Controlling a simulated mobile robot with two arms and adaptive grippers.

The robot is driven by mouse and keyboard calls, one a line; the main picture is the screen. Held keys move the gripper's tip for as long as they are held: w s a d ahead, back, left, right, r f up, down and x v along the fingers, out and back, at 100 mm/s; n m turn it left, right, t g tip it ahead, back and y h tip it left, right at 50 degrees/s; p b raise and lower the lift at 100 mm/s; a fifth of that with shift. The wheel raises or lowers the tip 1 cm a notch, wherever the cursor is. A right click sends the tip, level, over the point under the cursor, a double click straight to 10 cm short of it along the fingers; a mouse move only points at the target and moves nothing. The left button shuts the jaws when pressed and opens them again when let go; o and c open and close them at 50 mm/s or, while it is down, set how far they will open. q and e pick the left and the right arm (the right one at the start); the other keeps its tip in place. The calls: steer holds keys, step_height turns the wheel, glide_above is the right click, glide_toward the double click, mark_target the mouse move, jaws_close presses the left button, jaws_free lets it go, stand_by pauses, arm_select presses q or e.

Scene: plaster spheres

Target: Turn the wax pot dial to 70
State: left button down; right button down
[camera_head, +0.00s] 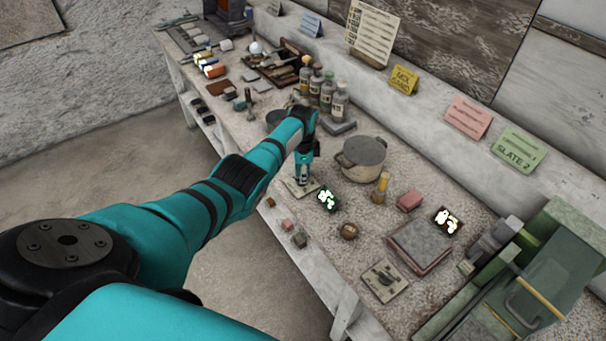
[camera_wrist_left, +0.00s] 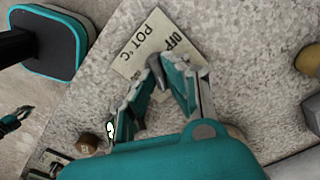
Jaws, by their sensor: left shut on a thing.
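The pot dial's pale plate (camera_head: 311,187) lies at the table's front edge; in the left wrist view its plate (camera_wrist_left: 135,60) reads "POT °C" and "OFF". My left gripper (camera_head: 301,181) points down over it. In the left wrist view its fingers (camera_wrist_left: 160,72) are shut on the dark dial knob (camera_wrist_left: 156,70). The fingers hide part of the plate, and I cannot read the setting. The metal pot (camera_head: 362,160) stands behind, to the right. A dark display (camera_head: 327,198) has blurred glowing digits. My right gripper (camera_wrist_left: 14,119) seems to show small at the left wrist view's edge.
A second dial plate (camera_head: 385,281) and a grey slab (camera_head: 420,246) lie to the right. A brown round object (camera_head: 348,231) and small blocks (camera_head: 287,225) lie near the front edge. Bottles (camera_head: 328,90) stand behind my left arm. A green machine (camera_head: 545,270) fills the right end.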

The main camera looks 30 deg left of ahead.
arm_select(q)
steer(key=shift+w+m, duration=0.1)
steer(key=shift+m, duration=0.5)
steer(key=c, duration=1.4)
jaws_free()
steer(key=shift+r, duration=0.1)
step_height(320, 180, up, 12)
steer(key=shift+f, duration=0.1)
